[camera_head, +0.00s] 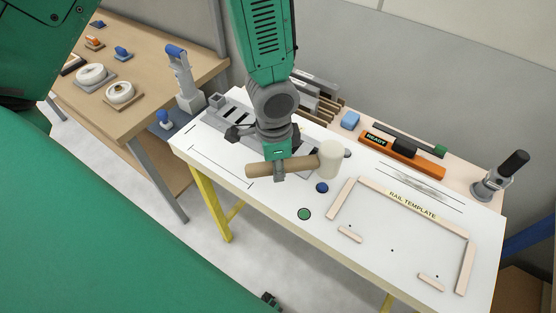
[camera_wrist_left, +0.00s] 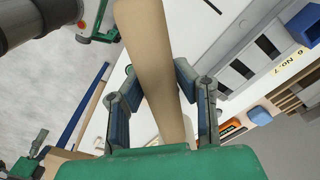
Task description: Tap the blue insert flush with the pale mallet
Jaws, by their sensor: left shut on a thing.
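The mallet's pale cylindrical head (camera_head: 331,159) hangs over the white worktop in the head view. My left gripper (camera_head: 279,168) is shut around its brown handle (camera_head: 300,164), which lies roughly level across the jaws. In the left wrist view the handle (camera_wrist_left: 155,60) runs between the fingers of the left gripper (camera_wrist_left: 160,110). A dark blue round piece (camera_head: 322,187) is on the worktop just below the mallet head, apart from it. A lighter blue block (camera_head: 349,120) sits behind. I cannot tell which blue thing is the insert. My right gripper does not show.
A grey slotted fixture (camera_head: 222,113) is partly hidden behind my arm. A green round piece (camera_head: 304,213) and the rail template frame (camera_head: 405,203) lie on the worktop (camera_head: 375,262). An orange READY box (camera_head: 405,155) stands at the back. A wooden bench (camera_head: 145,85) is at left.

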